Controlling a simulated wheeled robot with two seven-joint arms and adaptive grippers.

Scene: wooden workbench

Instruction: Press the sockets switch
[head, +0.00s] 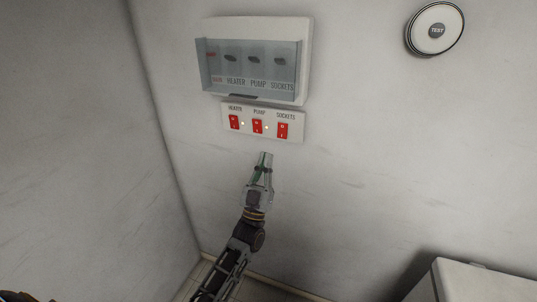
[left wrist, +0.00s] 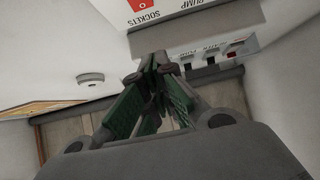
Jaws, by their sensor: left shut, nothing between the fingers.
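The sockets switch (head: 283,130) is a red rocker at the right end of a white switch plate (head: 293,139) on the wall, under the label SOCKETS. In the left wrist view part of the red sockets switch (left wrist: 142,5) shows at the top edge, its label upside down. My left gripper (head: 266,155) is shut and empty, pointing up, below the plate and a little left of the sockets switch in the head view. In the left wrist view its fingertips (left wrist: 160,62) are together. I cannot tell the distance to the wall. My right gripper is not in view.
A breaker box (head: 305,60) with a clear cover hangs above. A round TEST button (head: 436,30) is at upper right. A white cabinet (head: 480,283) stands at lower right.

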